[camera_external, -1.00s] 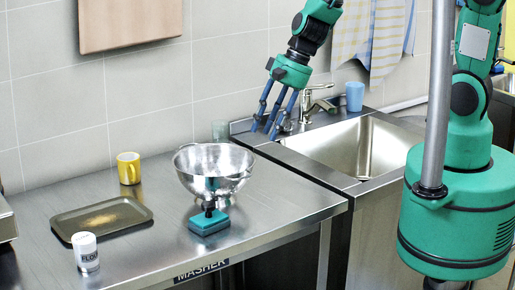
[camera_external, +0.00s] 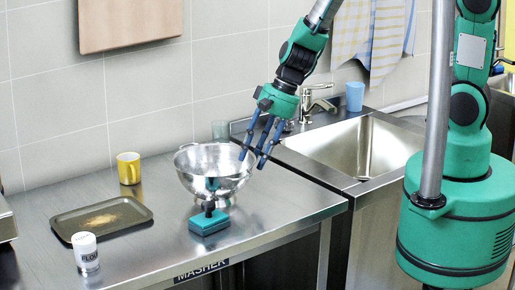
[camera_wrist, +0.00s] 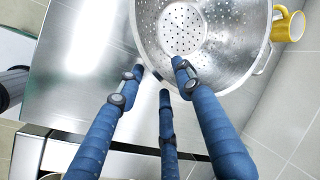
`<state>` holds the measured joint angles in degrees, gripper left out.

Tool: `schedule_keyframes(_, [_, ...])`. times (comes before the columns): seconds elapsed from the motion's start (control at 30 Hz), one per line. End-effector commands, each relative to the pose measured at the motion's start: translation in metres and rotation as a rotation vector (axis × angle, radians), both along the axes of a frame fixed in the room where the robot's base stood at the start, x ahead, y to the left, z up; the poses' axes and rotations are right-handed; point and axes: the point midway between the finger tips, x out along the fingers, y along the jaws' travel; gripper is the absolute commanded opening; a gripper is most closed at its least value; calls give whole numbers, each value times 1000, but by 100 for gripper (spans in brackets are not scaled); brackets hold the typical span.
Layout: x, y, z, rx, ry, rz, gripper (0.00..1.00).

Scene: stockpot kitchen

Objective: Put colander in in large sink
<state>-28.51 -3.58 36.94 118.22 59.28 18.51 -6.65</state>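The metal colander (camera_external: 207,182) stands upright on the steel counter, with holes in its bottom and a handle at its side. It also shows in the wrist view (camera_wrist: 222,60), at the upper middle. The large sink (camera_external: 362,150) lies to the right of the counter, and its basin looks empty where it shows. My gripper (camera_external: 254,158) has blue fingers pointing down at the colander's right rim. In the wrist view my gripper (camera_wrist: 160,85) has its fingers spread, with one tip overlapping the colander's edge. Nothing is held between them; I cannot tell whether they touch the rim.
A teal brush-like tool (camera_external: 209,222) stands just in front of the colander. A yellow mug (camera_external: 129,168), a brown tray (camera_external: 70,222) and a white shaker (camera_external: 86,252) are to its left. A faucet (camera_external: 318,104) and a blue cup (camera_external: 355,97) stand behind the sink.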

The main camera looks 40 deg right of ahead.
Motion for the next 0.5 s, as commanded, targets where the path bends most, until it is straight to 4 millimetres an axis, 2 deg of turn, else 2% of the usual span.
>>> schedule_keyframes(0.5, [1, 3, -7, 0, 0, 0, 36])
